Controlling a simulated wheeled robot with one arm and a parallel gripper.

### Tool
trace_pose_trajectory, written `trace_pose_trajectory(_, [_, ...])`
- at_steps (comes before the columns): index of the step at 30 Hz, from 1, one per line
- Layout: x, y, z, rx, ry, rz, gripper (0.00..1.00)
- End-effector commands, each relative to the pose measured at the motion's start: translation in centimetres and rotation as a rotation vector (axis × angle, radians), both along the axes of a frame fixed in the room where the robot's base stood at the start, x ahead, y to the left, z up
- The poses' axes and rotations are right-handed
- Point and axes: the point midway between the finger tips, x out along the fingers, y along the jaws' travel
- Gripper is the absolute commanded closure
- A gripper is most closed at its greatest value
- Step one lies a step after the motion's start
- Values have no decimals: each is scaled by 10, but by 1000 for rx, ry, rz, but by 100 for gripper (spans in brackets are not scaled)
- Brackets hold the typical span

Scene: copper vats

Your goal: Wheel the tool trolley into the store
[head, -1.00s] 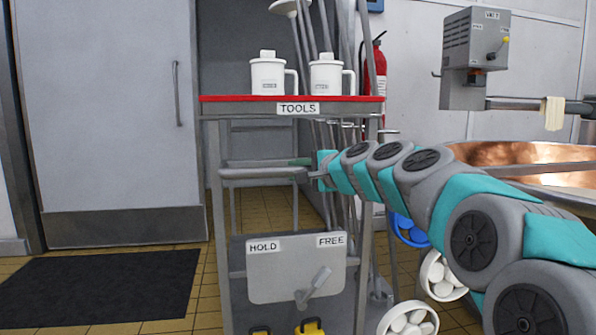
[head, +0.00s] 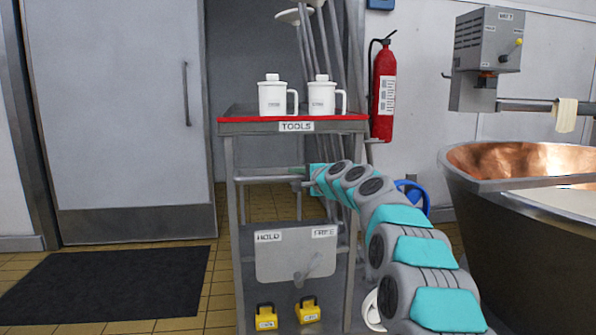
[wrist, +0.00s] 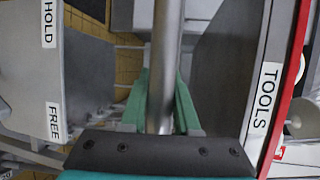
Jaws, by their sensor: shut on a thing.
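The tool trolley (head: 232,180) stands ahead of me, with a red-edged top marked TOOLS and two white jugs (head: 272,97) (head: 321,97) on it. My gripper (head: 302,184) is shut on the trolley's grey push bar (head: 262,179). In the wrist view the green fingers of my gripper (wrist: 161,80) lie on either side of the bar (wrist: 168,30). A plate (head: 275,262) below carries HOLD and FREE labels; its lever (head: 306,276) seems to lean toward FREE. A grey opening (head: 245,55) shows behind the trolley, partly hidden by it.
A grey door (head: 120,110) stands left of the opening, with a dark mat (head: 105,285) before it. A red fire extinguisher (head: 384,92) hangs on the wall. A copper vat (head: 470,230) stands close on the right. Two yellow weights (head: 308,310) (head: 266,316) sit low on the trolley.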

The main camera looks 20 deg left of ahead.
Motion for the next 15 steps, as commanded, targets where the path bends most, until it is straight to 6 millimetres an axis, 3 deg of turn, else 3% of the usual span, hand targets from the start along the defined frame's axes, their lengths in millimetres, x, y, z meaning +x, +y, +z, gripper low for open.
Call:
trace_pose_trajectory(6, [20,12,1,-2,4,0,100])
trace_pose_trajectory(15, [33,20,-1,-2,4,2,100])
